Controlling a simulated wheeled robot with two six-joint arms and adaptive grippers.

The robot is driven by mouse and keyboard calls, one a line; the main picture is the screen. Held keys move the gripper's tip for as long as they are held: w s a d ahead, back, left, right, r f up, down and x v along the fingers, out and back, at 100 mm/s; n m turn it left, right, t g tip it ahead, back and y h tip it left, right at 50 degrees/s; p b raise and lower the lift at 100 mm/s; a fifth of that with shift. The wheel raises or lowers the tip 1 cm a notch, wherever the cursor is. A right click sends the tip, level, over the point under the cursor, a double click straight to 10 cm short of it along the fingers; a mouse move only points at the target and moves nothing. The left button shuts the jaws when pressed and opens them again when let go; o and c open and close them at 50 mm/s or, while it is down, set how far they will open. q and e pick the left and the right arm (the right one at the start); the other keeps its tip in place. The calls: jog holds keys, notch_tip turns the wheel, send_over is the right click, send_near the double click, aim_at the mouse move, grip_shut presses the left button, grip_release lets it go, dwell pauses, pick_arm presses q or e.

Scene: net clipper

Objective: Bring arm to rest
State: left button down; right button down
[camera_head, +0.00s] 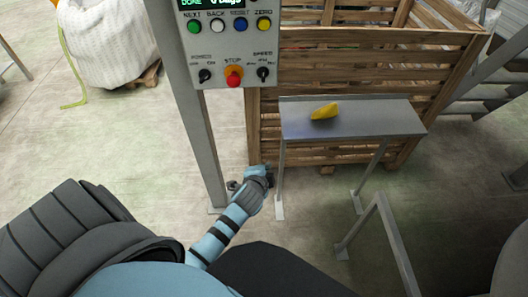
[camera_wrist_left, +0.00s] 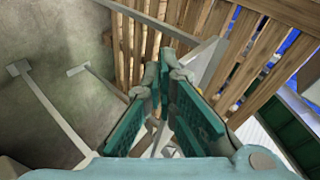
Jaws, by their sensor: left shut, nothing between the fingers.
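My left arm comes in from the lower left in the head view. Its left gripper (camera_head: 264,172) is low, between the grey post and the near leg of the metal shelf, in front of the wooden crate. In the left wrist view the two teal-padded fingers (camera_wrist_left: 166,70) converge at their tips, shut with nothing between them. My right gripper is not in view.
A metal shelf (camera_head: 380,122) bears a yellow object (camera_head: 324,111). Behind it stands a slatted wooden crate (camera_head: 350,62). A control panel (camera_head: 228,50) hangs on a grey post (camera_head: 203,140). A white bulk bag (camera_head: 110,45) stands at the upper left. Open floor lies at left.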

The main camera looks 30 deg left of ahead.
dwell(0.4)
pick_arm(q)
jog(key=s+d+f+n+g+h, duration=0.2)
jog(key=s+f+n, duration=0.2)
jog(key=s+f, duration=0.55)
jog(key=s+d+f+n+g+h, duration=0.1)
jog(key=s+f+n+g, duration=0.15)
jog(key=s+f, duration=0.7)
jog(key=s+f+n+g, duration=0.1)
jog(key=s+f, duration=0.4)
jog(key=s, duration=0.5)
jog(key=s+f+n+g, duration=0.2)
jog(key=s+f, duration=0.3)
jog(key=s, duration=0.6)
jog(key=shift+a+g, duration=0.35)
jog(key=shift+g, duration=0.4)
